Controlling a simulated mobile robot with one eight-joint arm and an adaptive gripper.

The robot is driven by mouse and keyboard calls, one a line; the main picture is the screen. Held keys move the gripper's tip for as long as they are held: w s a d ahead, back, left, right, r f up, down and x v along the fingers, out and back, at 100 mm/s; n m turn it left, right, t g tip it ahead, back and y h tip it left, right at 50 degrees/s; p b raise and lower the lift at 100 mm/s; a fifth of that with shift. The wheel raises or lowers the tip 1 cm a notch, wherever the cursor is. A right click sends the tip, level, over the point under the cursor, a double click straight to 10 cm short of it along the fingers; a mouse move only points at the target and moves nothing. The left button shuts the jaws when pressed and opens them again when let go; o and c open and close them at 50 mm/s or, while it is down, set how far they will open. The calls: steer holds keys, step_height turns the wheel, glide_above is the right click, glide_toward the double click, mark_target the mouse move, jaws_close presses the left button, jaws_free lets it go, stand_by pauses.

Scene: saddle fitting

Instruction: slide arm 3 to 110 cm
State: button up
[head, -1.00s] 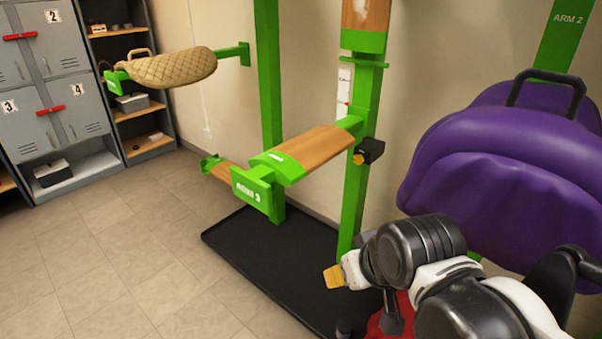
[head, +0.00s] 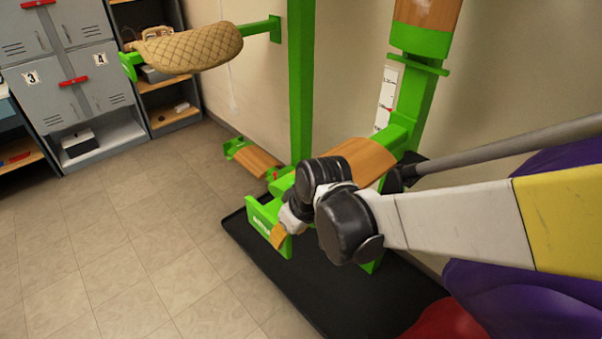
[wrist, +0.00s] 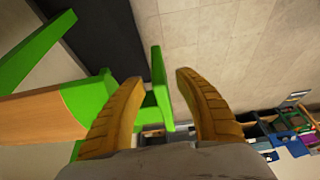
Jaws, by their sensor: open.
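Arm 3 shows in the head view as a wooden-topped bar (head: 368,160) on a green post (head: 412,105), with a green end plate (head: 258,212) bearing a partly hidden label. My gripper (head: 280,236) is at that plate in the head view, and my wrist hides part of the bar's front. In the wrist view my gripper (wrist: 159,78) is open, and the green end plate (wrist: 160,88) appears between its two yellow fingers. I cannot tell whether they touch it. A white scale (head: 386,95) with a red mark is on the post; its numbers are too small to read.
A tan quilted saddle (head: 190,50) sits on another green arm at the back left. A purple saddle (head: 480,295) is at the lower right, beneath my arm. A black mat (head: 350,295) lies below. Grey lockers (head: 75,85) stand far left; the tiled floor in front is clear.

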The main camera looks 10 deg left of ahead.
steer(key=b+x, duration=0.2)
steer(key=x, duration=0.5)
jaws_close()
